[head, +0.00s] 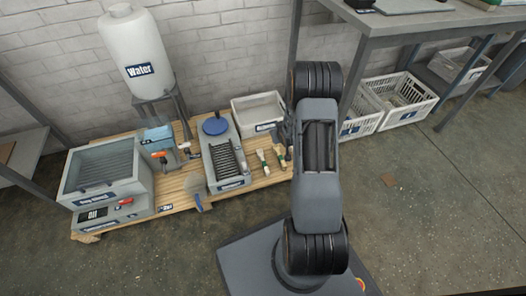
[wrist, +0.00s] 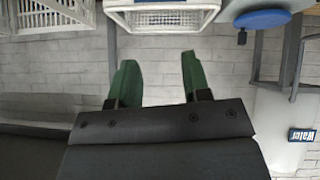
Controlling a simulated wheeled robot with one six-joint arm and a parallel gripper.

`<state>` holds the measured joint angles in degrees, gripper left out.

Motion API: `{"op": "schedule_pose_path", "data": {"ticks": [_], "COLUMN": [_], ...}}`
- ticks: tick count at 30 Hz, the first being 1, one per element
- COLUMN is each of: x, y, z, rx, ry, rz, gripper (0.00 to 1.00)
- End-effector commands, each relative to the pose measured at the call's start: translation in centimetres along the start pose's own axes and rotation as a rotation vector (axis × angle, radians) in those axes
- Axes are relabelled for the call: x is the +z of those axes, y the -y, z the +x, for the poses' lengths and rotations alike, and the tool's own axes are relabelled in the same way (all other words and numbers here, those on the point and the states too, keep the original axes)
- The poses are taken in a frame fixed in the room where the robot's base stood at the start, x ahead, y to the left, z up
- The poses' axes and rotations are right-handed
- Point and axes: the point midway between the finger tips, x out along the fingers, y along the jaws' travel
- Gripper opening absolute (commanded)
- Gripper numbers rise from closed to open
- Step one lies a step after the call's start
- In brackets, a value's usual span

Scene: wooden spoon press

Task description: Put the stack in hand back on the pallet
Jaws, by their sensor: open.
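The wooden pallet (head: 178,188) lies on the floor against the brick wall in the head view. My gripper shows in the wrist view (wrist: 157,80), its two green fingers apart with only brick wall between them. No stack is in it. In the head view my arm hides most of the gripper. Two small pale pieces with green parts (head: 264,161) lie on the pallet's right part, left of my arm; I cannot tell whether either is the stack.
A white water tank (head: 137,50) stands behind. A metal table (head: 400,24) with white crates (head: 404,96) beneath is right.

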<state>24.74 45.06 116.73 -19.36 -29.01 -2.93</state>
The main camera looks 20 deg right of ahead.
Motion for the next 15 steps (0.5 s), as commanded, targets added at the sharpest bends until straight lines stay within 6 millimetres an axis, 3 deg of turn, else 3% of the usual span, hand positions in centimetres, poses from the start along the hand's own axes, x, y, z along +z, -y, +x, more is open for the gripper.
{"op": "schedule_pose_path", "data": {"ticks": [1, 6, 10, 15], "x": [-2.5, -6.7, -7.6, -6.4], "y": [0.8, 4.0, 6.9, 10.2], "z": [-2.5, -11.0, -18.2, -26.5], "rx": [0.004, 0.001, -0.022, -0.072], "ry": [0.028, 0.173, 0.278, 0.401], "rz": [-0.010, -0.008, 0.004, 0.013], "gripper": [0.44, 0.44, 0.44, 0.44]}}
